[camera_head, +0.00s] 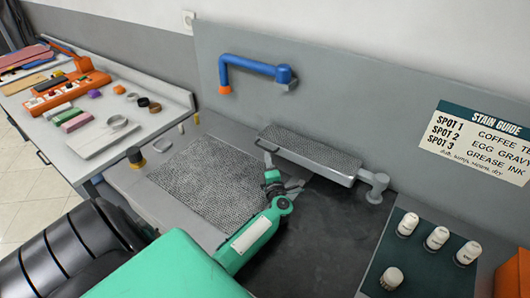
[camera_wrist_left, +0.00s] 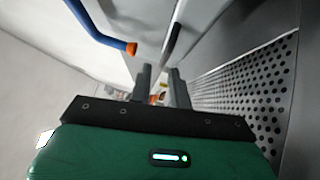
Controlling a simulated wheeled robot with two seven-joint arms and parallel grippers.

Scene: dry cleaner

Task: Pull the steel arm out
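The steel arm (camera_head: 312,152) is a long grey board with a mesh-like top, lying along the grey back panel. Its right end joins a grey pivot post (camera_head: 376,187), and a thin dark handle (camera_head: 265,146) is at its left end. My green left gripper (camera_head: 282,175) is just below and in front of the handle end, with its fingers apart and nothing seen between them. In the left wrist view, the two fingers (camera_wrist_left: 160,84) are apart, and a dark bar (camera_wrist_left: 173,38) that looks like the handle is beyond them. Contact with the handle is not visible. My right gripper is not in view.
A blue arm with an orange tip (camera_head: 253,68) is on the back panel; it also shows in the wrist view (camera_wrist_left: 98,33). A mesh panel (camera_head: 205,180) lies left, a dark surface (camera_head: 335,235) is clear below the arm, and white-capped bottles (camera_head: 437,238) stand right.

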